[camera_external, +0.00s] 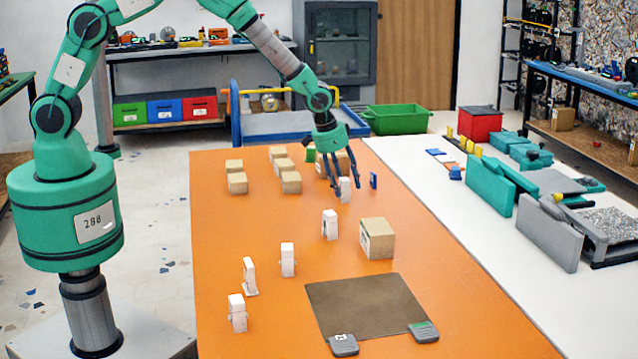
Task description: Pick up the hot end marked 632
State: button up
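Several small white upright blocks, which look like the hot ends, stand on the orange table top (225,215). One white block (344,190) is at the fingertips of my gripper (346,186). The others are a white block (329,224) nearer the middle, one (287,260) further left, one (249,277) with a foot, and one (236,313) at the front left. The number 632 cannot be read on any of them. My gripper points down, its fingers spread around the far block with a gap on the right. Whether it touches the block cannot be told.
Several small cardboard boxes (290,182) stand behind and left of my gripper. A larger box (377,238) is right of the middle blocks. A brown mat (365,305) with two grey devices lies in front. A small blue item (373,181) stands right of my gripper.

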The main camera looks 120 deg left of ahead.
aim_at(347, 178)
jog(key=c, duration=0.8)
jog(key=shift+r, duration=0.85)
notch_tip(347, 178, up, 2)
jog(key=shift+r+p, duration=0.15)
jog(key=shift+p, duration=0.35)
jog(key=s+d, duration=0.3)
jog(key=s, duration=0.1)
jog(key=s+d+p, duration=0.1)
jog(key=s+d, duration=0.3)
jog(key=s+d+r, duration=0.1)
jog(key=s+d, duration=0.2)
jog(key=s, duration=0.1)
jog(key=shift+d, duration=0.35)
